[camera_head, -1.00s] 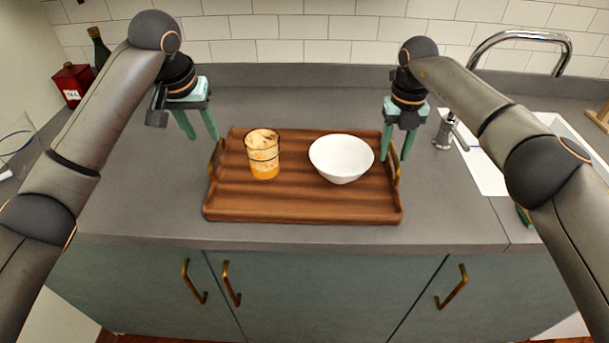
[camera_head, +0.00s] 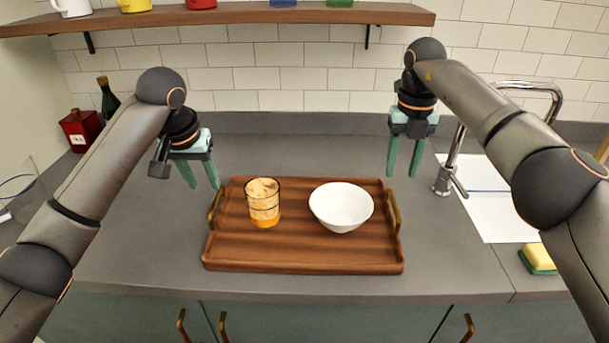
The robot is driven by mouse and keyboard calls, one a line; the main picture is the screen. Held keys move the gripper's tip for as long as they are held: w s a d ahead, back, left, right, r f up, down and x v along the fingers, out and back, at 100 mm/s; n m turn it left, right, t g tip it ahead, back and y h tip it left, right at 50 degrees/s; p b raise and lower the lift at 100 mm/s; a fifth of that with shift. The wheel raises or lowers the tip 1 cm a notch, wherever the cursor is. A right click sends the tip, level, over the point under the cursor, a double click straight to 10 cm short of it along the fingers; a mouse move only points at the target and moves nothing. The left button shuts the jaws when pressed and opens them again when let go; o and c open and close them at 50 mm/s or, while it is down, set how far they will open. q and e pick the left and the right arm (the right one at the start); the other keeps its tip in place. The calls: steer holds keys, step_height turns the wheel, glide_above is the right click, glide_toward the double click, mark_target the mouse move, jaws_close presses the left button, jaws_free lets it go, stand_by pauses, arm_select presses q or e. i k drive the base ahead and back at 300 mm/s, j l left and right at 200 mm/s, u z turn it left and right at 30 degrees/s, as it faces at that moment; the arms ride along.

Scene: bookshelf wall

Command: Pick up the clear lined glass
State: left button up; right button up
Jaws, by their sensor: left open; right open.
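A clear glass with dark lines (camera_head: 263,203) stands upright on the left part of a wooden tray (camera_head: 300,258). It shows orange and whitish contents. My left gripper (camera_head: 204,187) is open and empty, up and to the left of the glass, near the tray's left handle. My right gripper (camera_head: 403,176) is open and empty above the counter near the tray's right handle. Neither gripper touches the glass. At the far left edge another clear glass-like object (camera_head: 18,185) is partly in view.
A white bowl (camera_head: 341,208) stands on the tray to the right of the glass. A sink (camera_head: 490,205) with a metal faucet (camera_head: 452,170) is at the right, with a sponge (camera_head: 540,257) beside it. A shelf (camera_head: 230,17) with mugs hangs above.

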mark_target(261, 193)
steer(key=k, duration=1)
